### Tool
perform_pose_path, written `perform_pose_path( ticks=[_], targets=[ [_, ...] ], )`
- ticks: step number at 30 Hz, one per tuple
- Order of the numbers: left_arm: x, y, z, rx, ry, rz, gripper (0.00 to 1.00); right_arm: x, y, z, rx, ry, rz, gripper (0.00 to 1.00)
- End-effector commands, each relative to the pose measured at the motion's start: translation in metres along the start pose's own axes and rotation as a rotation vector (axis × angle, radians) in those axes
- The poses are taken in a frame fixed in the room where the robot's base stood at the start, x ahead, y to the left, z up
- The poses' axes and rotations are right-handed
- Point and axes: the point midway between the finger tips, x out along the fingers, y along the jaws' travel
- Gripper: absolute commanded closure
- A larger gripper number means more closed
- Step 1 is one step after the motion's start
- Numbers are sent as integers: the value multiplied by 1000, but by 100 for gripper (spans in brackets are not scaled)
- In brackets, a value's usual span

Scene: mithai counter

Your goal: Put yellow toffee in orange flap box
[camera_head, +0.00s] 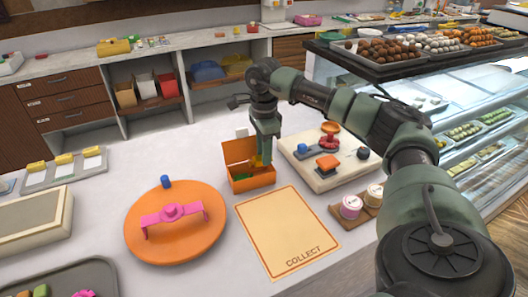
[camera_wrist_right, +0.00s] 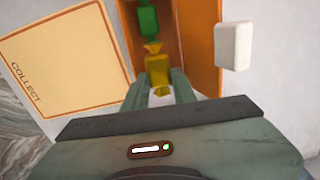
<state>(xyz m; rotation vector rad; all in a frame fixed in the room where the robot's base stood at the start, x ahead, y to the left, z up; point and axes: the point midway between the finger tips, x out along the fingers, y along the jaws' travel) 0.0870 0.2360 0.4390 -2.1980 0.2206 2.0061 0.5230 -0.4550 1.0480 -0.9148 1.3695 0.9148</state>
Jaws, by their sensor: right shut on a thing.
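The orange flap box (camera_head: 252,183) stands open on the white counter, its lid raised at the back. My right gripper (camera_head: 262,160) points down at the box opening. It is shut on the yellow toffee (camera_wrist_right: 157,70), a wrapped sweet with twisted ends. The toffee shows only as a small yellow patch in the head view (camera_head: 257,160). In the right wrist view a green toffee (camera_wrist_right: 148,20) lies inside the orange box (camera_wrist_right: 204,45), just beyond the yellow one. I cannot tell whether the yellow toffee touches the box floor. My left gripper is not in view.
A round orange board with a pink handle (camera_head: 174,241) lies left of the box. A COLLECT mat (camera_head: 287,235) is in front. A pale board with knobs (camera_head: 318,178) is to the right. A small white block (camera_head: 241,132) stands behind the box.

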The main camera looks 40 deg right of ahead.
Motion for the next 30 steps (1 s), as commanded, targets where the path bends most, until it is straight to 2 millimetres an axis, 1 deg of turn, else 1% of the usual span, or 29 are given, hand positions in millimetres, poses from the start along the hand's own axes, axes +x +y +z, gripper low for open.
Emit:
perform_pose_path(
  ticks=[18, 29, 30],
  targets=[
    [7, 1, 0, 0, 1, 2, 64, 13, 0, 0, 0, 0, 0, 100],
    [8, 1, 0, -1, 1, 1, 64, 15, 0, 0, 0, 0, 0, 100],
    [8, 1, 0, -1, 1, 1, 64, 15, 0, 0, 0, 0, 0, 71]
  ],
)
